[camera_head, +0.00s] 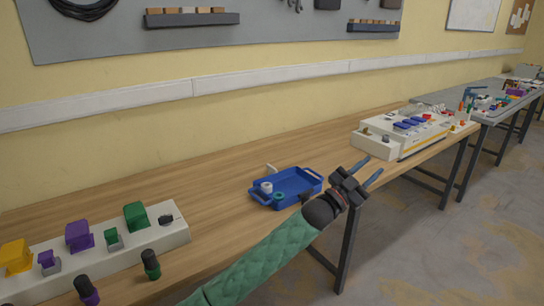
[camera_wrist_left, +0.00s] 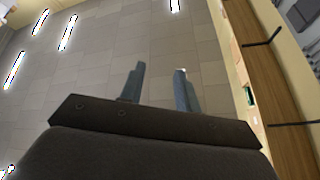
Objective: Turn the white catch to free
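I cannot make out a white catch for certain. A white socket box (camera_head: 408,135) with several blue parts and small coloured parts stands on the wooden bench at the right. A second long white box (camera_head: 150,247) with yellow, purple and green parts stands at the lower left, with a dark knob (camera_head: 166,220) at its right end. My left gripper (camera_head: 375,165), on the green-sleeved arm, is open and empty, in front of the bench and right of the blue tray. Its two fingers also stand apart in the left wrist view (camera_wrist_left: 160,69). My right gripper does not show.
A blue tray (camera_head: 314,190) holds a white ring (camera_head: 266,187) and a green ring (camera_head: 279,196). A small pale piece (camera_head: 271,169) lies behind it. The wooden bench top (camera_head: 215,185) is clear around the tray. A grey table (camera_head: 452,96) with small items stands farther right.

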